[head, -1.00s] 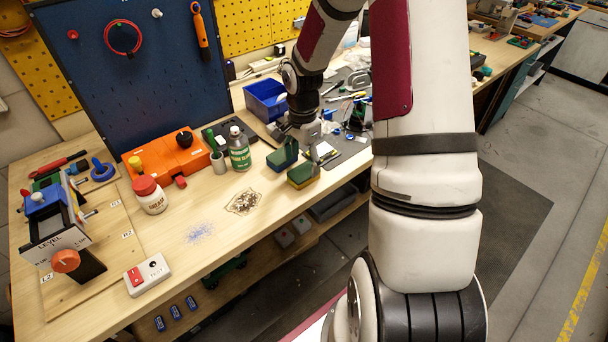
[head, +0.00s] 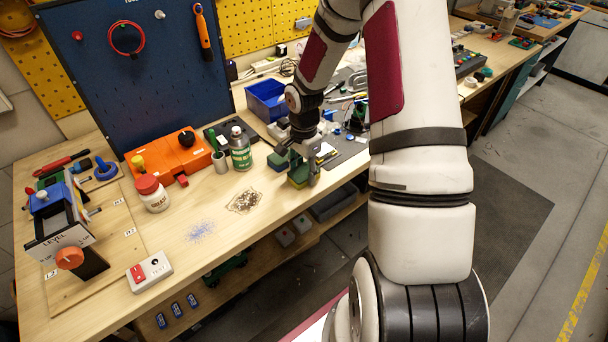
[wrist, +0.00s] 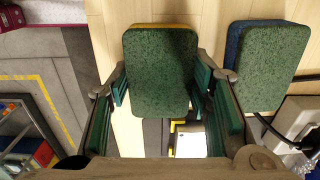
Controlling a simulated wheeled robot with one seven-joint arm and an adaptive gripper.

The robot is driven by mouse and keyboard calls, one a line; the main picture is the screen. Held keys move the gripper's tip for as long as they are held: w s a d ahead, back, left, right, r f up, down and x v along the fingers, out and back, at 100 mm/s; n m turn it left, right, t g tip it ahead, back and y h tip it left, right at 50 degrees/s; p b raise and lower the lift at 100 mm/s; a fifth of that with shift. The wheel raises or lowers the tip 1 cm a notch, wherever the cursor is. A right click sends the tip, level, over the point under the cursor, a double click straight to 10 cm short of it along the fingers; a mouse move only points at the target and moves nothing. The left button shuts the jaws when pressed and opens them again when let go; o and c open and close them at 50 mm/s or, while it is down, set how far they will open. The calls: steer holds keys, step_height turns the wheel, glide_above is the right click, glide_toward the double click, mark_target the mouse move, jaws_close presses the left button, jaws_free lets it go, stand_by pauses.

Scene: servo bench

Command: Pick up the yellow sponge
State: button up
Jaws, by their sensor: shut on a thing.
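The yellow sponge (head: 297,183) is at the front of the bench, partly hidden behind my gripper (head: 304,168). In the wrist view, the sponge (wrist: 160,70) shows a green scouring top with a strip of yellow along its far edge. My gripper (wrist: 162,84) has a green-padded finger on each side of it and is shut on it. I cannot tell whether the sponge touches the bench or is slightly above it.
A second sponge with a green top and blue body (wrist: 268,66) lies close on the right in the wrist view. In the head view, a green bottle (head: 240,150), a blue bin (head: 266,100) and a pile of small bits (head: 244,200) are nearby. The bench front edge is close.

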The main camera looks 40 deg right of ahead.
mark_target(304, 171)
steer(key=shift+r, duration=0.1)
steer(key=shift+r, duration=0.4)
step_height(304, 171, up, 3)
steer(key=shift+f+b, duration=0.1)
steer(key=shift+b, duration=0.25)
steer(key=s+a, duration=0.3)
steer(key=s, duration=0.4)
steer(key=s+a+r+b, duration=0.1)
steer(key=s+a, duration=0.3)
steer(key=s, duration=0.3)
steer(key=shift+a+r, duration=0.15)
steer(key=shift+a, duration=0.15)
steer(key=shift+o, duration=0.5)
steer(key=c, duration=0.4)
